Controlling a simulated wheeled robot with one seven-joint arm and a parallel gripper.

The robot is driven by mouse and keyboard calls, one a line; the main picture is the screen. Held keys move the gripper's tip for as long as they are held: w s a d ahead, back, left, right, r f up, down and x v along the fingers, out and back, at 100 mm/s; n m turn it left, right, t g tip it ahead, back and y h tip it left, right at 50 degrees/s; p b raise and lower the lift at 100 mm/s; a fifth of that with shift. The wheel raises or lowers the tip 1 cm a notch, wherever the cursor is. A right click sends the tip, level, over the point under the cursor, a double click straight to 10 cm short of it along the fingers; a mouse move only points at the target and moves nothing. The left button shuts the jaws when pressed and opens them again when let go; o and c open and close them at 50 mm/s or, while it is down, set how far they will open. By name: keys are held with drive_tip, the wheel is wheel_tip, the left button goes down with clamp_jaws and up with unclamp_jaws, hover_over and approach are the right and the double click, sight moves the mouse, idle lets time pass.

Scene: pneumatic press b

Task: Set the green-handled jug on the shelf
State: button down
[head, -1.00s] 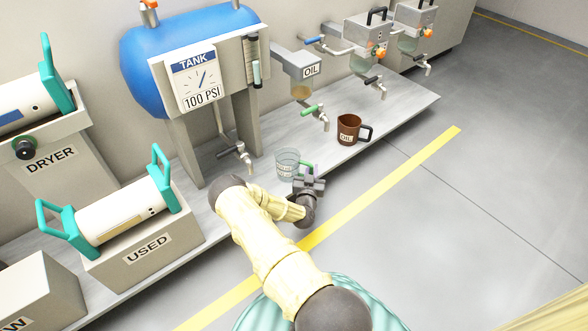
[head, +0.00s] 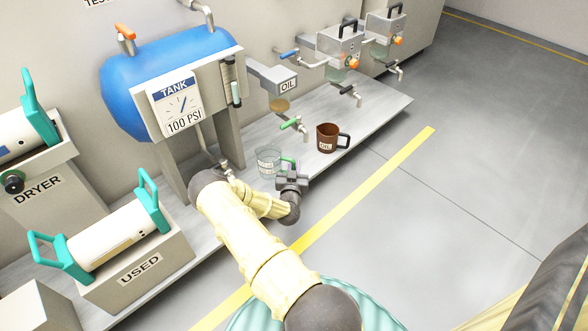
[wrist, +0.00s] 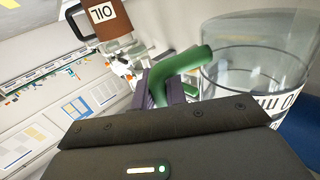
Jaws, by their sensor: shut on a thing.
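The green-handled jug (head: 268,161) is a clear glass vessel with a white label band. In the head view it shows upright over the long grey shelf (head: 370,113), below the green-handled tap. I cannot tell whether its base touches the shelf. My gripper (head: 291,171) is at the jug's right side, shut on its green handle. In the wrist view the glass body (wrist: 250,62) fills the right side, and the green handle (wrist: 182,64) runs between my gripper's dark fingers (wrist: 163,90). The jug's far side and base are hidden there.
A brown OIL mug (head: 327,138) stands on the shelf right of the jug. The OIL dispenser's green-handled tap (head: 291,124) is close above, and the tank's tap (head: 229,172) is left. The USED box (head: 140,265) is farther left. The shelf right of the mug is clear.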

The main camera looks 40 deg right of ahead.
wheel_tip(320, 180, up, 2)
drive_tip(key=shift+p, duration=0.35)
drive_tip(key=shift+s+d, duration=0.1)
idle(0.3)
